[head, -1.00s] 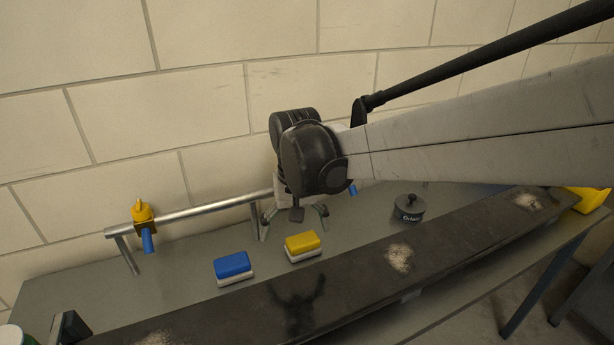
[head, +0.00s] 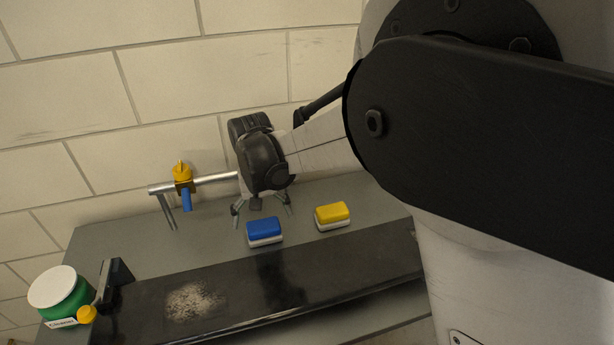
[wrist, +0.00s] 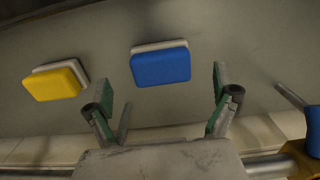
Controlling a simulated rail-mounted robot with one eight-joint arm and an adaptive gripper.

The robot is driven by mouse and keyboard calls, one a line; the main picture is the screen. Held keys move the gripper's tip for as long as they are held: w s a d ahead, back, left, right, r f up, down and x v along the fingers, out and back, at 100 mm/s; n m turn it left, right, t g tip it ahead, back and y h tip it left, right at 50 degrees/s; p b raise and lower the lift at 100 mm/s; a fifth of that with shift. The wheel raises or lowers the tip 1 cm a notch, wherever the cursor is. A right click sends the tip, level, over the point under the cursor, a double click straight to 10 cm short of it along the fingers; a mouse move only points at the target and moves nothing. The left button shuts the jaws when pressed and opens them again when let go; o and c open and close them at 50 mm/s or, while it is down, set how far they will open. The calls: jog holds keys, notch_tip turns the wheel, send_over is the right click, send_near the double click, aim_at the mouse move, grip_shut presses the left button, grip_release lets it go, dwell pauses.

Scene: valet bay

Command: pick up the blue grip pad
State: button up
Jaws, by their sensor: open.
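The blue grip pad (head: 264,230) has a white base and lies on the grey bench, just left of the yellow grip pad. It also shows in the wrist view (wrist: 160,66), beyond my fingertips and roughly between them. My gripper (head: 261,209) is open and empty, just behind the blue pad in the head view. In the wrist view my gripper (wrist: 166,92) has its two green-padded fingers spread wide, apart from the pad. The exact height of the fingertips above the bench is hard to tell.
The yellow grip pad (head: 332,215) sits to the right. A metal rail (head: 215,179) with a yellow, blue-handled valve (head: 183,178) runs behind. A dark belt-like strip (head: 250,290) lies in front. A green, white-lidded tub (head: 58,292) stands at the left.

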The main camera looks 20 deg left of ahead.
aim_at(263, 225)
jog(key=shift+w+a+f, duration=0.15)
jog(key=shift+f, duration=1.35)
jog(key=shift+w+a+f, duration=0.1)
jog(key=shift+f, duration=1.35)
jog(key=shift+c, duration=0.5)
jog(key=c, duration=1.2)
